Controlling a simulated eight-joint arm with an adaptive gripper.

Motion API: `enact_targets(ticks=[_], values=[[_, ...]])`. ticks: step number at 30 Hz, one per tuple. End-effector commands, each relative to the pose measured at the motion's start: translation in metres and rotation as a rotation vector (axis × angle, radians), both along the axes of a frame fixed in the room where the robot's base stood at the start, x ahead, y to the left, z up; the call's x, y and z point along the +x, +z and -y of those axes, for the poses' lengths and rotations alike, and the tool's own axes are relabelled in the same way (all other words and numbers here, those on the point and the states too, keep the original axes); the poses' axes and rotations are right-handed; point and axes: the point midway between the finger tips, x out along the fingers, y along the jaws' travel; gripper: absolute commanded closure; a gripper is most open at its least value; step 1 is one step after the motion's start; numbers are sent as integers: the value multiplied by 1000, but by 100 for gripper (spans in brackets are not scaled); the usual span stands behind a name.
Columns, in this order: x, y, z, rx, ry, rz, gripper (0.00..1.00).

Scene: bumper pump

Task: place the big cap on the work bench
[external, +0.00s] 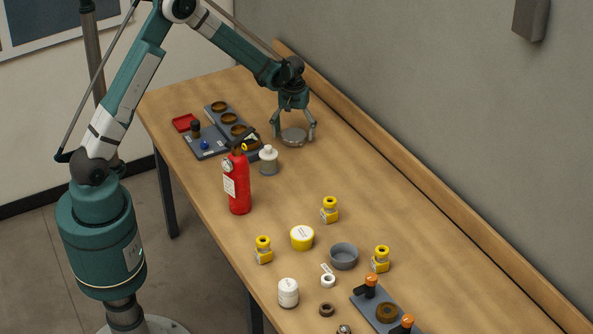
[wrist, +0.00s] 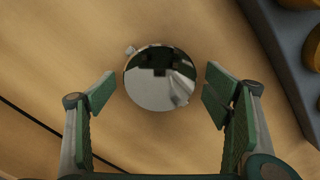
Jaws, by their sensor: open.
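The big cap looks to be the round, shiny metal disc (external: 293,136) lying on the far part of the work bench (external: 290,185). In the wrist view the disc (wrist: 160,78) shows a mirror-like top with a small tab at its upper left edge. My gripper (external: 294,128) is above the disc, pointing down, with its fingers spread to either side of it. In the wrist view my gripper (wrist: 158,92) is open, with a gap between each finger pad and the disc. Whether the disc rests fully flat is hard to tell.
A white-topped bottle (external: 268,160) and a red extinguisher (external: 238,183) stand nearer. Yellow parts (external: 302,238) and a grey bowl (external: 344,256) occupy the near bench.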

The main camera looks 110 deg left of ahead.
Motion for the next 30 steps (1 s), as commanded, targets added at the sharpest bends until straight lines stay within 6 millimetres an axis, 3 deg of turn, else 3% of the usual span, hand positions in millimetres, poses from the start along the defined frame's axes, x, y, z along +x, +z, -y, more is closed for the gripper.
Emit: enact_targets(ticks=[8,21,30], values=[[0,21,0,0,0,0,23],[0,87,0,0,0,0,23],[0,117,0,0,0,0,23]])
